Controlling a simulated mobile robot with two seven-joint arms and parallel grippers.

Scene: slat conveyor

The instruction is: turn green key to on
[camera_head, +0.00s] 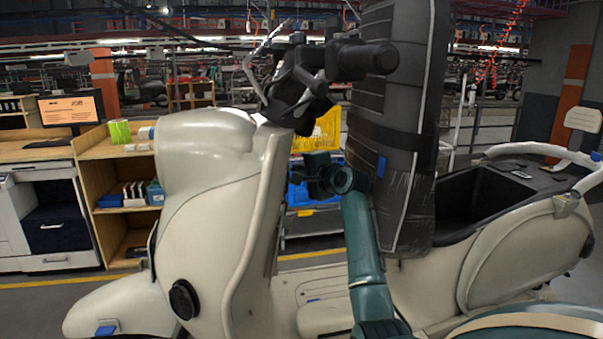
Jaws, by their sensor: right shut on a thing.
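A cream scooter (222,225) stands side-on, its front to the left and its handlebar (345,62) at the top. My right arm comes up from the bottom, and my right gripper (308,178) is at the rider's side of the front shield, just below the handlebar. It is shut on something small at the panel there. The green key itself is hidden behind the gripper and the shield edge, so I cannot see which way it is turned. My left gripper is not in view.
A tall dark padded piece (388,140) stands upright just right of my right gripper, beside the scooter's open compartment (480,200). A wooden shelf (112,190) with bins and a monitor (70,108) stand at the left. A yellow crate (322,132) is behind.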

